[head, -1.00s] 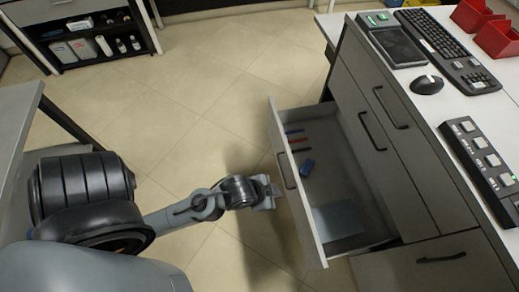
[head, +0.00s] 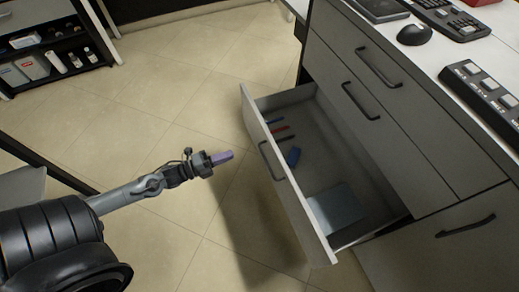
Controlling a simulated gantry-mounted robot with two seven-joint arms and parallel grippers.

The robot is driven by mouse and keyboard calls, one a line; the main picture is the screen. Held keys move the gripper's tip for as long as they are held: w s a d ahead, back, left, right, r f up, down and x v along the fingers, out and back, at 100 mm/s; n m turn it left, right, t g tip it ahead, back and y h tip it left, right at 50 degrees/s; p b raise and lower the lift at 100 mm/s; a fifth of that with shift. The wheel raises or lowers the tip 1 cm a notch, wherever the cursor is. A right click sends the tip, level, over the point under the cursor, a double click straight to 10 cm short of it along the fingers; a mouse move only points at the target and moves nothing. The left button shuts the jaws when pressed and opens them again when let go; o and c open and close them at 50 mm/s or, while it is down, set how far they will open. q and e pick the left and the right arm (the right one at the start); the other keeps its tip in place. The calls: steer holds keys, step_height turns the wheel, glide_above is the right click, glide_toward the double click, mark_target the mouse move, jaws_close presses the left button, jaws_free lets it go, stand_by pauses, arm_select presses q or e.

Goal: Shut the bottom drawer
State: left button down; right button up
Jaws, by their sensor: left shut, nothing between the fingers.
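The bottom drawer (head: 300,206) of the grey cabinet is pulled well out, with its pale front panel facing left. A dark bar handle (head: 271,160) is on that panel. Inside lie red and blue pen-like items (head: 281,132), a small blue object (head: 293,157) and a flat grey-blue item (head: 336,207). My left gripper (head: 225,157) comes in from the left, its purple fingertips closed together and empty. It points at the drawer front near the handle, with a visible gap in the picture. My right gripper is out of view.
Two closed drawers with bar handles (head: 377,68) sit above the open one, and another closed drawer (head: 466,226) is to the right. A mouse (head: 414,34) and a button panel (head: 483,84) lie on the countertop. Open tiled floor (head: 170,95) lies left of the drawer.

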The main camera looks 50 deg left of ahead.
arm_select(q)
steer(key=b, duration=0.6)
glide_toward(268, 140)
steer(key=shift+m+h, duration=0.3)
steer(key=x, duration=0.5)
steer(key=shift+w+d, duration=0.2)
steer(key=shift+w, duration=0.2)
steer(key=shift+w+d, duration=0.15)
steer(key=shift+w, duration=0.3)
